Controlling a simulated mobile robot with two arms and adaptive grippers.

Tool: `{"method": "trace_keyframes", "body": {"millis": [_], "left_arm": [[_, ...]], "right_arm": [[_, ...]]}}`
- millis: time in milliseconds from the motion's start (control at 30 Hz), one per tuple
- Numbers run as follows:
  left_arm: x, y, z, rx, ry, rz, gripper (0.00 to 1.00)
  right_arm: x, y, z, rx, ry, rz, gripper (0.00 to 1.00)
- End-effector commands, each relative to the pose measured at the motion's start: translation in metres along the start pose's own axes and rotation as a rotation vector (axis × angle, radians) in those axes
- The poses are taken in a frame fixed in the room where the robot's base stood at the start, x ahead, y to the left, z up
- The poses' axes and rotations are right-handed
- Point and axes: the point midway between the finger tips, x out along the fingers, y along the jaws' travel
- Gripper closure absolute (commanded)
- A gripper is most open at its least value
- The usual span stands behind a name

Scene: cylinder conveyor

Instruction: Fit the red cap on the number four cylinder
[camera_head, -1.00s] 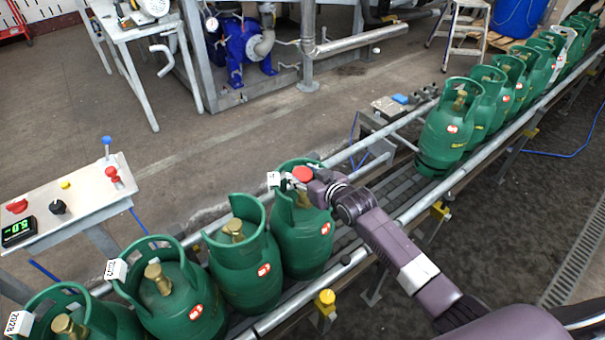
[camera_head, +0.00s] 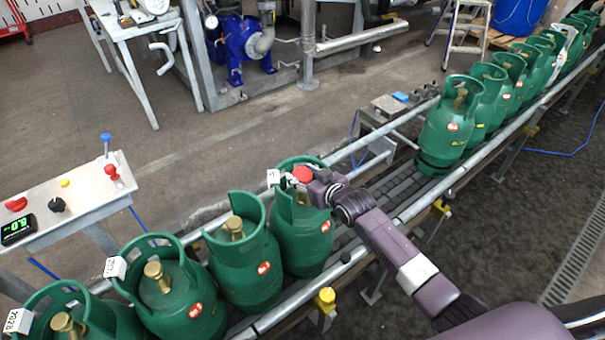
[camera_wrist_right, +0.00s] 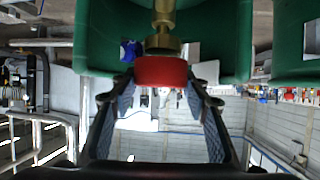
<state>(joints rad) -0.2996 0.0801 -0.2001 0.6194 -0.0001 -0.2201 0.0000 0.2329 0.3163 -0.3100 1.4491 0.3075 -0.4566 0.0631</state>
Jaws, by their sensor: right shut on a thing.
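The red cap (camera_head: 302,174) is in my right gripper (camera_head: 301,180), at the top of a green cylinder (camera_head: 302,240). This cylinder is the fourth from the left in the near group; I cannot read a number on it. In the right wrist view the red cap (camera_wrist_right: 161,71) sits between the two fingers, right at the end of the brass valve (camera_wrist_right: 162,42). I cannot tell whether it is seated or only touching. The cylinder's green collar (camera_wrist_right: 100,40) surrounds the valve. My left gripper is out of view.
Several green cylinders stand on the conveyor: a near group left of my right gripper, including one close beside it (camera_head: 245,270), and a far row (camera_head: 450,130). Bare rollers (camera_head: 400,193) lie between the groups. A control panel (camera_head: 85,205) stands at the left.

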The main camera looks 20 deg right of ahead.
Motion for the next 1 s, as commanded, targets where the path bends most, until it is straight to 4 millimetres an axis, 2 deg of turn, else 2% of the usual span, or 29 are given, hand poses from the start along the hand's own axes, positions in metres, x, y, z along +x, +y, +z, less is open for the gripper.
{"method": "trace_keyframes", "body": {"millis": [1000], "left_arm": [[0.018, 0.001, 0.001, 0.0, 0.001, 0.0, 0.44]], "right_arm": [[0.011, 0.0, 0.024, 0.0, 0.001, 0.0, 0.74]]}}
